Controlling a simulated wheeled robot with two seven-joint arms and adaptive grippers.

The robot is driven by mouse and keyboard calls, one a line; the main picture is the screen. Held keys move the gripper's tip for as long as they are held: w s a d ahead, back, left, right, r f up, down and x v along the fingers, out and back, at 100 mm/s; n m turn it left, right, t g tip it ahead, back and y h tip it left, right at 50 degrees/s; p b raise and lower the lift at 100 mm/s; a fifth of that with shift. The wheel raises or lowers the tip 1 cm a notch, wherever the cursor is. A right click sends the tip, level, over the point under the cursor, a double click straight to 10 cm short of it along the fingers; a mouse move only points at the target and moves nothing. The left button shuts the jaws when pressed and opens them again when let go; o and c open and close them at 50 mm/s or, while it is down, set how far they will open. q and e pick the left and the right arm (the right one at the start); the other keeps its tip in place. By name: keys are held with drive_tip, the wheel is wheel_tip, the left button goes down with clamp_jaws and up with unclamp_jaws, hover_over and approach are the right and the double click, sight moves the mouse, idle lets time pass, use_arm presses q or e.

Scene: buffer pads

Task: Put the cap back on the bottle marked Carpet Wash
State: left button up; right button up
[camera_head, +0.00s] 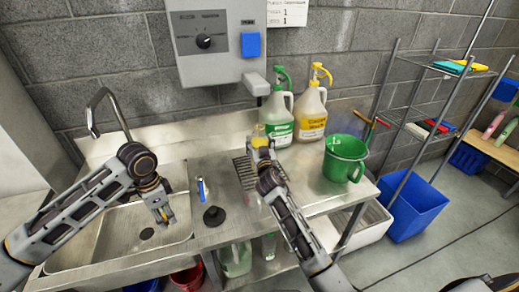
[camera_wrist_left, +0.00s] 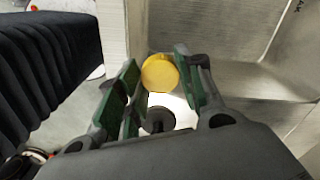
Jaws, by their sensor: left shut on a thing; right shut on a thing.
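My left gripper (camera_head: 165,216) is over the right part of the sink basin, pointing down. The left wrist view shows the round yellow cap (camera_wrist_left: 160,73) between its fingers (camera_wrist_left: 160,90); the gripper is shut on it. My right gripper (camera_head: 260,143) is above the drain grille, in front of the green-labelled jug. The two grippers are well apart.
A green-labelled jug (camera_head: 278,128) and a yellow-labelled jug (camera_head: 311,126), both with pumps, stand at the back. A blue-and-white object (camera_head: 201,190) and a black plug (camera_head: 214,216) lie between sink (camera_head: 110,243) and grille (camera_head: 245,174).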

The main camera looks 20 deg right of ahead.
sight(260, 135)
drive_tip(key=shift+r, duration=0.5)
use_arm(q)
drive_tip(key=shift+r, duration=0.15)
use_arm(e)
drive_tip(key=shift+r, duration=1.45)
use_arm(q)
drive_tip(key=shift+f+b, duration=0.4)
drive_tip(key=shift+f, duration=0.1)
use_arm(e)
drive_tip(key=s+d, duration=0.2)
drive_tip(key=s, duration=0.6)
drive_tip(key=s+d, duration=0.3)
drive_tip(key=s, duration=0.6)
drive_tip(key=shift+s+d+f, duration=0.1)
drive_tip(key=shift+s+d, duration=0.05)
idle(0.9)
use_arm(q)
drive_tip(key=shift+r, duration=0.2)
use_arm(e)
drive_tip(key=shift+r, duration=0.25)
